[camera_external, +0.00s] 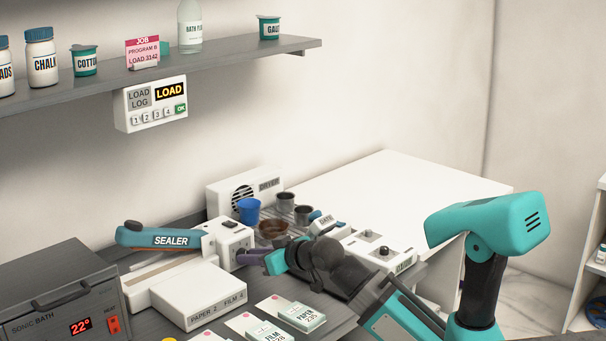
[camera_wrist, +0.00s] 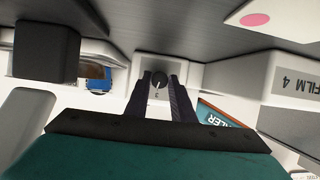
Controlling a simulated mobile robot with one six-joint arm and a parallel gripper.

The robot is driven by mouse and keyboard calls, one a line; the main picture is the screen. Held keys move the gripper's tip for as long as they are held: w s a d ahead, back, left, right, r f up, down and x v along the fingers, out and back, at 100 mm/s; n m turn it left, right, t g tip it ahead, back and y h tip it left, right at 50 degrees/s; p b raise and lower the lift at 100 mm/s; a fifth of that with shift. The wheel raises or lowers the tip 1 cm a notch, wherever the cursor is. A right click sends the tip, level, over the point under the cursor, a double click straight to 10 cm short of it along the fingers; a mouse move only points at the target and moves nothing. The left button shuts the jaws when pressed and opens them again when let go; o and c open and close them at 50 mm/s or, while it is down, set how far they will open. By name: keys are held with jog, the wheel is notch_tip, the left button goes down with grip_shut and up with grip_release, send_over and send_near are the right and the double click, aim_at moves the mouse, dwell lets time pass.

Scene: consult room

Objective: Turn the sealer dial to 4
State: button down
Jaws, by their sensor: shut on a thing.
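The sealer (camera_external: 160,237) has a teal lever arm over a long white base, with a white block (camera_external: 236,237) at its right end. My gripper (camera_external: 244,256) reaches that block from the right. In the wrist view, the sealer dial (camera_wrist: 158,79) is a small dark round knob with a light pointer line. The fingers of my gripper (camera_wrist: 160,84) are shut on the dial, one on each side. A small mark shows just below the dial, but the number it points at is too small to read. The dial is hidden in the external view.
A white box labelled PAPER 2 FILM 4 (camera_external: 200,299) stands in front of the sealer. Behind my gripper are a white dryer (camera_external: 217,198), a blue cup (camera_external: 249,211) and dark cups (camera_external: 304,213). The sonic bath (camera_external: 60,299) is at left. FILM and PAPER packets (camera_external: 304,317) lie in front.

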aim_at(267, 282)
dwell(0.4)
jog(key=c, duration=1.5)
grip_release()
jog(key=shift+c, duration=0.2)
jog(key=shift+v, duration=1.35)
jog(key=shift+s+d+f, duration=0.1)
jog(key=shift+b+v, duration=0.8)
jog(key=shift+b, duration=0.25)
jog(key=shift+b+v, duration=2.25)
jog(key=shift+v, duration=1.5)
